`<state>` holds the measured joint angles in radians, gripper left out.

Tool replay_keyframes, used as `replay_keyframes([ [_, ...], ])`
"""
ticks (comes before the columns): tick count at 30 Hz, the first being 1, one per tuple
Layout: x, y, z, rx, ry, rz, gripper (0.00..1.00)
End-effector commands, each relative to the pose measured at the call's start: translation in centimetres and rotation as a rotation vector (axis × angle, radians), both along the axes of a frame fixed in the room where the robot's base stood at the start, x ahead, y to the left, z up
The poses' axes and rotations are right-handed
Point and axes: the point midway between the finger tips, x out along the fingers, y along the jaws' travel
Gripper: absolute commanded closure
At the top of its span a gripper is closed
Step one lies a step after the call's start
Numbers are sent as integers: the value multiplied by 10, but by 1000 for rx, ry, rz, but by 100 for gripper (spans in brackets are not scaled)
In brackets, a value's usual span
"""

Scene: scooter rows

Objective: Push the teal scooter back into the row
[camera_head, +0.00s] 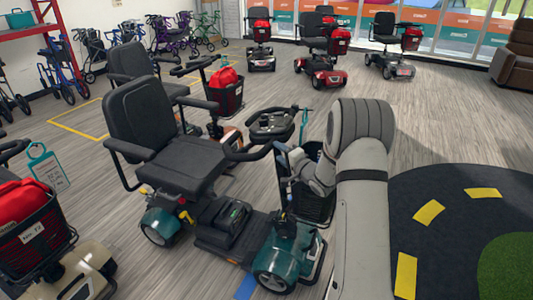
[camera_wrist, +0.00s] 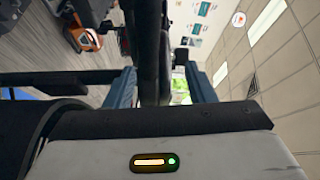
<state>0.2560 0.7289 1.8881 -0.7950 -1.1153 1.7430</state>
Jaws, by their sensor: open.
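The teal scooter (camera_head: 275,250) stands in the middle of the head view, with a black seat, teal covers over its wheels and its front end toward the lower right. Its handlebar (camera_head: 271,124) and a black front basket (camera_head: 312,203) are beside my arm. My gripper (camera_wrist: 162,88) is open in the wrist view. Its two blue-grey fingers stand on either side of a dark upright bar, which looks like part of the scooter's steering column. I cannot tell whether they touch it.
A beige scooter with a red-filled basket (camera_head: 36,238) stands at the left. Another scooter with a red bag (camera_head: 223,77) is behind. Yellow tape (camera_head: 76,131) marks the floor. A dark mat (camera_head: 440,190) with yellow dashes lies right.

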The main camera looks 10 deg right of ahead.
Motion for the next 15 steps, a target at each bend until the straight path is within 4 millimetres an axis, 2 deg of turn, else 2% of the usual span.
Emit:
replay_keyframes([
  [1,1,0,-14,65,-3,29,51],
  [5,-1,3,-26,180,-13,89,51],
  [10,6,10,-28,224,-15,114,51],
  [15,28,24,-26,222,-16,115,51],
])
